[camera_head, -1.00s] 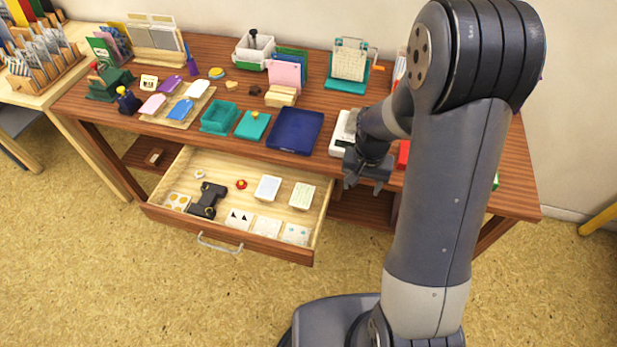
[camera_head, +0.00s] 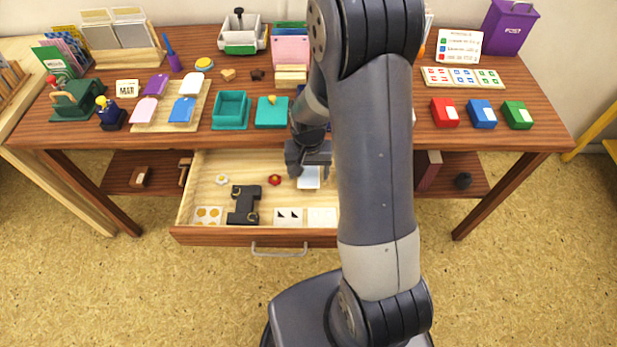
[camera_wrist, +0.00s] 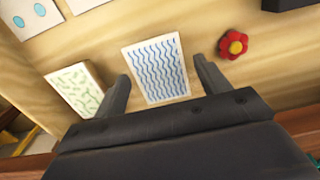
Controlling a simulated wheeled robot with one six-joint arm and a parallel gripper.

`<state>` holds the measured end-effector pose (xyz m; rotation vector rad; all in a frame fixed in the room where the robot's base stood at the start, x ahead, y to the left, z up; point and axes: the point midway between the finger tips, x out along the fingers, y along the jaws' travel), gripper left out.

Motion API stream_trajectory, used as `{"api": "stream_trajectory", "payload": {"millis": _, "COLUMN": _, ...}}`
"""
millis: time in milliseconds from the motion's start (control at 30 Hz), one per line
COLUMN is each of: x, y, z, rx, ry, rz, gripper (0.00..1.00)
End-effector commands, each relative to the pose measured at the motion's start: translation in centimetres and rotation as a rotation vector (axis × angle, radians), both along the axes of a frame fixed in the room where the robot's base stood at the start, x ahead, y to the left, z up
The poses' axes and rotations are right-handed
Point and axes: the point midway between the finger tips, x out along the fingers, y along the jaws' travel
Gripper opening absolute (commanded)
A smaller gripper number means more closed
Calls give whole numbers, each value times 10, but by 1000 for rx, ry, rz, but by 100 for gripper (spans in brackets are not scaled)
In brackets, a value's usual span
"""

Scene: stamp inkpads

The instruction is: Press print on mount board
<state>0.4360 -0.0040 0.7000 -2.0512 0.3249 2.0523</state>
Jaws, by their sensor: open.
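My gripper (camera_head: 309,168) is open and empty over the pulled-out wooden drawer (camera_head: 205,234), at its right part. In the wrist view its fingers (camera_wrist: 163,72) point at a white card or block with blue wavy lines (camera_wrist: 153,70), which shows between the fingertips. A white piece under the gripper (camera_head: 309,179) is partly covered by it in the head view. A similar piece with green marks (camera_wrist: 80,88) lies just left of the left finger. I cannot tell which thing is the mount board.
A red flower-shaped piece (camera_wrist: 233,44) lies right of the fingers. A black device (camera_head: 244,204) and patterned cards (camera_head: 289,217) share the drawer. Red (camera_head: 445,112), blue (camera_head: 482,114) and green (camera_head: 517,114) boxes stand on the tabletop's right. My arm hides the table's middle.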

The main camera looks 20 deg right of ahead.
Motion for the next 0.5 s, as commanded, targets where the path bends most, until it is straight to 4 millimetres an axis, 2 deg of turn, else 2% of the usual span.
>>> {"api": "stream_trajectory", "payload": {"millis": 200, "x": 0, "y": 0, "z": 1, "rx": 0, "ry": 0, "rz": 0, "gripper": 70}}
{"api": "stream_trajectory", "payload": {"millis": 500, "x": 0, "y": 0, "z": 1, "rx": 0, "ry": 0, "rz": 0, "gripper": 58}}
